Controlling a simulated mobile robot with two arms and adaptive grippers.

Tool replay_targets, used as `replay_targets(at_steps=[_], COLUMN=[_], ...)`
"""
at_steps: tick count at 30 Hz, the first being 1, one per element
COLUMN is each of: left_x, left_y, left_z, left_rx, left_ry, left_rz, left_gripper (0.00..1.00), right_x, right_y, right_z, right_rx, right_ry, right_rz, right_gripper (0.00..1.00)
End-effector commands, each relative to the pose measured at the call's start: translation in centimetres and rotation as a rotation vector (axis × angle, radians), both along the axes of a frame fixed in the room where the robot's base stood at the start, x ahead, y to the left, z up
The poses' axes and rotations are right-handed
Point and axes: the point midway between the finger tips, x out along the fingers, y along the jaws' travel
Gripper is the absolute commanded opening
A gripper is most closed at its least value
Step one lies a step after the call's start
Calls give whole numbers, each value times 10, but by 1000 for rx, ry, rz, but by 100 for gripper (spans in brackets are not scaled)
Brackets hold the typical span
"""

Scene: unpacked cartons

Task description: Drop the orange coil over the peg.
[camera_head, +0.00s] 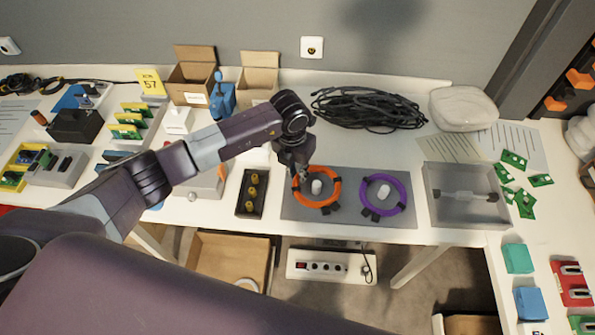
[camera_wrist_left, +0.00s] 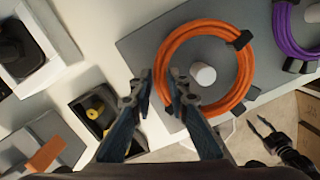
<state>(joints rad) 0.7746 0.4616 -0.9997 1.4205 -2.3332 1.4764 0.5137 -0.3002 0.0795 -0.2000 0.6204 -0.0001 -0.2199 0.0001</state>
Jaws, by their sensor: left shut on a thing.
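The orange coil (camera_head: 336,194) is a ring of cable with black ties, over the grey mat's left part. My left gripper (camera_head: 302,174) is shut on its left side; in the left wrist view the fingers (camera_wrist_left: 162,100) straddle the orange coil (camera_wrist_left: 244,82). A short white peg (camera_head: 316,187) shows inside the ring's opening, also in the left wrist view (camera_wrist_left: 203,75). I cannot tell how high the coil is above the mat. My right gripper (camera_wrist_left: 262,127) shows only in the left wrist view, low at the right, with its fingers apart and empty.
A purple coil (camera_head: 404,194) lies around another white peg (camera_head: 384,191) on the grey mat (camera_head: 350,212). A dark tray (camera_head: 241,208) with yellow parts stands left, a clear grey box (camera_head: 432,212) right. Black cable (camera_head: 365,108) lies behind.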

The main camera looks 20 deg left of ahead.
Motion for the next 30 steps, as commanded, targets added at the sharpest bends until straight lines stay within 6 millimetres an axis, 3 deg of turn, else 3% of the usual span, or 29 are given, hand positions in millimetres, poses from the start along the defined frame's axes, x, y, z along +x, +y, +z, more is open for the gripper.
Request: replay_targets(at_steps=[17,18,23,30], left_x=[0,0,0,0], left_y=[0,0,0,0], left_z=[-18,-18,-17,-18], left_rx=[0,0,0,1], left_ry=[-1,-1,-1,1], left_rz=[0,0,0,0], left_gripper=[0,17,34,36], right_x=[0,0,0,0], right_y=[0,0,0,0], right_z=[-16,-16,-15,-15], right_rx=[0,0,0,0], right_ry=[1,1,1,1], right_rz=[0,0,0,0], right_gripper=[36,36,36,36])
